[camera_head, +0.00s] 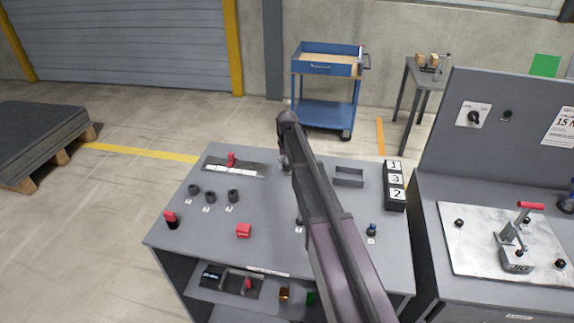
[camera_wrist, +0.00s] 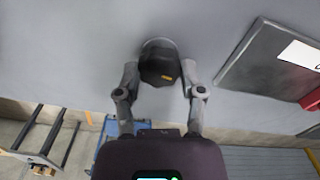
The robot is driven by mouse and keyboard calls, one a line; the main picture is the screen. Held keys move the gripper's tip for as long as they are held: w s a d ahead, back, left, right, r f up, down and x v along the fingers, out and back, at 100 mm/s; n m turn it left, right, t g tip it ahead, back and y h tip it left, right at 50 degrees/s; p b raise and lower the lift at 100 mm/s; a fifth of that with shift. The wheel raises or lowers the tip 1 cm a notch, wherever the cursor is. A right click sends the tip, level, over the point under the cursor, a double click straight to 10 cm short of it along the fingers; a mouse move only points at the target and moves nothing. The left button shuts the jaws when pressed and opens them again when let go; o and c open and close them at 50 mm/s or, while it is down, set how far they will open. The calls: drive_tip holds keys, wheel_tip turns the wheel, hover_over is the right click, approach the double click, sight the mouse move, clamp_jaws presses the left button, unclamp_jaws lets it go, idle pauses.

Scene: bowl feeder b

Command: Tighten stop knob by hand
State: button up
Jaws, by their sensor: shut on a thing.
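In the wrist view a dark round knob (camera_wrist: 158,62) with a small orange mark stands on the grey table top. My gripper (camera_wrist: 160,80) has one finger on each side of it and is shut on it. In the head view my arm crosses the table, and only a little of my gripper (camera_head: 285,162) shows beside it, at the back of the table. The knob itself is mostly hidden there. A metal rail plate (camera_head: 240,170) with a red-handled slider (camera_head: 231,159) lies left of my gripper; part of it shows in the wrist view (camera_wrist: 270,65).
Several black knobs (camera_head: 210,197) and a red block (camera_head: 243,231) stand left of my arm. A grey tray (camera_head: 349,177) and a number display (camera_head: 396,186) are on the right. A blue cart (camera_head: 325,112) stands behind the table. A panel bench (camera_head: 430,190) adjoins on the right.

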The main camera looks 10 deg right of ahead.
drive_tip(key=shift+m, duration=1.3)
drive_tip(key=o, duration=1.2)
drive_tip(key=shift+c, duration=0.2)
drive_tip(key=shift+n, duration=0.3)
